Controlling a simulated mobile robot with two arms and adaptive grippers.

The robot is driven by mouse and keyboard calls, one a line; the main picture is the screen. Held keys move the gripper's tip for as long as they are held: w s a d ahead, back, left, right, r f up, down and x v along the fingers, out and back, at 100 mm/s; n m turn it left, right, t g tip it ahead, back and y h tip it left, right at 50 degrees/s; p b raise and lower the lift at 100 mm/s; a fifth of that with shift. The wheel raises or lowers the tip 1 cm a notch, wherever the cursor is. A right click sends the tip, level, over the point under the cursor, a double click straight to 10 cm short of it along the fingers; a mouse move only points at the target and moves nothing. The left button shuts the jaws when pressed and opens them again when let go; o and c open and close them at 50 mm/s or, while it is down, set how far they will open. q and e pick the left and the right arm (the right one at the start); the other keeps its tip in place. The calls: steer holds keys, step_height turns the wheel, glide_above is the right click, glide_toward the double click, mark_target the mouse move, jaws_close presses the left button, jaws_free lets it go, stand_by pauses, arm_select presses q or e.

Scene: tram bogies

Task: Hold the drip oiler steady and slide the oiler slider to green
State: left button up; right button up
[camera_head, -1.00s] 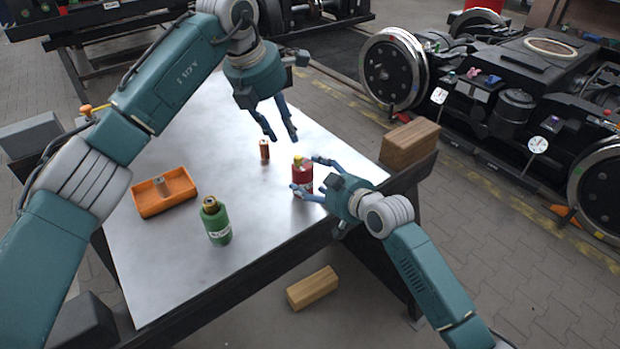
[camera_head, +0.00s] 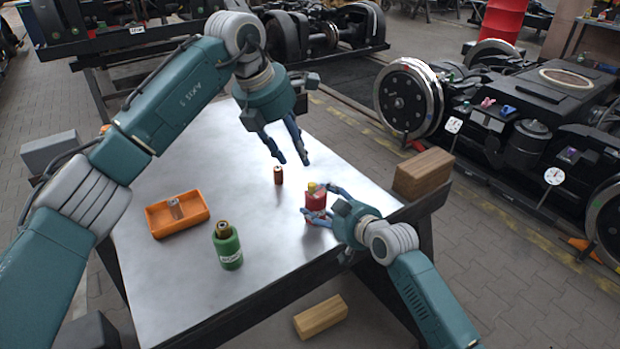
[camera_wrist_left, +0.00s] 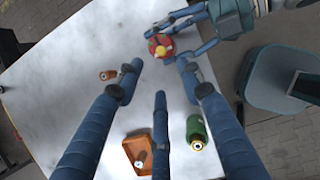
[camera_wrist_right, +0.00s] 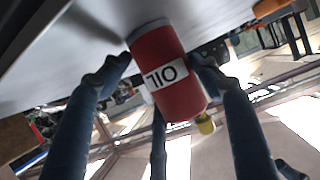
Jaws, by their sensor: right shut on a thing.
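The drip oiler looks to be the red bottle (camera_head: 315,201) standing near the table's right edge. It carries a white label reading OIL in the right wrist view (camera_wrist_right: 170,78). A small yellow part (camera_wrist_right: 206,124) sits at its top; I cannot make out the slider or any green mark. My right gripper (camera_head: 317,204) is shut on the red bottle, its fingers around the sides. My left gripper (camera_head: 292,161) is open and empty, above and behind the bottle in the head view. In the left wrist view the bottle (camera_wrist_left: 160,46) lies beyond its spread fingers.
A green bottle (camera_head: 228,247) stands toward the table's front. A small copper-coloured cylinder (camera_head: 278,176) stands behind the red bottle. An orange tray (camera_head: 160,232) holds a small cylinder (camera_head: 175,208). A wooden block (camera_head: 424,174) sits at the right edge. The table's middle is clear.

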mark_target(311, 184)
arm_select(q)
steer(key=x, duration=1.2)
